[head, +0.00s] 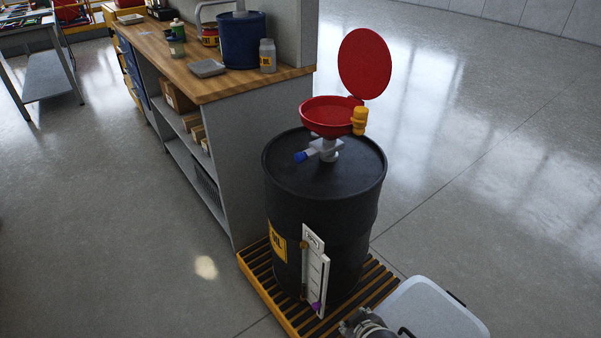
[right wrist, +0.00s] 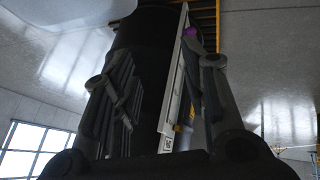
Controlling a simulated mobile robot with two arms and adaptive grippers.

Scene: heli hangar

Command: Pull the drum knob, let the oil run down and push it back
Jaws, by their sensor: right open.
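A black oil drum (head: 325,200) stands upright on a slatted yellow-edged pallet (head: 255,278). It also fills the middle of the right wrist view (right wrist: 147,45). On its lid sit a red funnel (head: 328,118) with its round lid (head: 364,63) raised, a yellow-orange fitting (head: 359,120) and a grey valve with a blue end (head: 300,156). A white gauge strip (head: 314,268) runs down the drum's side, with a purple knob (head: 317,306) near its lower end. My right gripper (right wrist: 155,72) is open, with the strip and purple knob (right wrist: 194,38) showing between its fingers. My left gripper is out of view.
A wooden-topped workbench (head: 150,40) stands left of the drum, bearing a blue container (head: 242,42), a small grey bottle (head: 267,58) and a grey tray (head: 207,68).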

